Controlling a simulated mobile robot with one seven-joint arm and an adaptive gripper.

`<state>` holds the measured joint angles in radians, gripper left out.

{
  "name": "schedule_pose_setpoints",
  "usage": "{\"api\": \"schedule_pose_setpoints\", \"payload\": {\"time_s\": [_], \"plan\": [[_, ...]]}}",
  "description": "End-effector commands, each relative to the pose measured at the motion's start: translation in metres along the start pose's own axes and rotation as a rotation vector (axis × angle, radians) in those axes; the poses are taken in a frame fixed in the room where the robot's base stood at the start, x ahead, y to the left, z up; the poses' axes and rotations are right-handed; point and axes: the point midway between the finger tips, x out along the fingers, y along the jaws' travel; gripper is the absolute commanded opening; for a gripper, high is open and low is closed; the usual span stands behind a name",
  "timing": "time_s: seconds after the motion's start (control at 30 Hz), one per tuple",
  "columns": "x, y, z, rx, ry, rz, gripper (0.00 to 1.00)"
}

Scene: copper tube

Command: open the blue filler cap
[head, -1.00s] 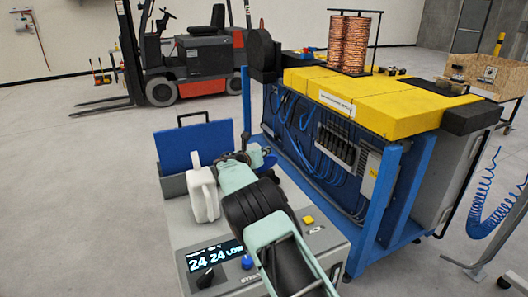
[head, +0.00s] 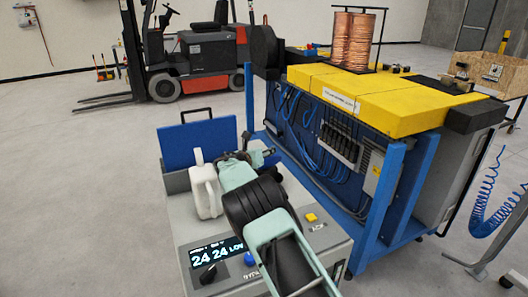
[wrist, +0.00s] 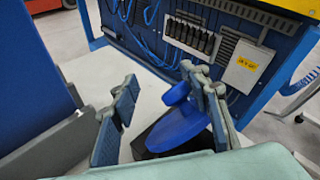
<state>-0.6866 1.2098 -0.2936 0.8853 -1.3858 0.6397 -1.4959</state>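The blue filler cap (wrist: 180,125) is a round disc with a rounded tab in the wrist view. It is tilted up above a dark base (wrist: 165,135) on the pale machine top. My gripper (wrist: 162,105) is open, its two fingers well apart. The cap lies between them, close against the right finger; I cannot tell whether they touch. The left finger is clear of it. In the head view my gripper (head: 248,155) is over the far end of the grey machine (head: 185,225), and my arm hides most of the cap.
A white jug (head: 206,190) stands on the machine just left of my arm. A blue panel (head: 195,143) rises behind it. A blue-framed bench with a yellow top (head: 365,95) stands close on the right. Open floor (head: 80,200) lies to the left.

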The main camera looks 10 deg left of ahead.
Motion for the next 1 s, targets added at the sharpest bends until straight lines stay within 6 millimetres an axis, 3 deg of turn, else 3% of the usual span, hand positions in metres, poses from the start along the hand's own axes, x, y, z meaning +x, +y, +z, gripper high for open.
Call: {"api": "schedule_pose_setpoints", "payload": {"time_s": [0.13, 1.0], "plan": [[-0.014, 0.008, 0.005, -0.001, -0.001, 0.013, 0.38], [-0.069, 0.008, 0.032, 0.001, -0.004, 0.004, 0.38]]}}
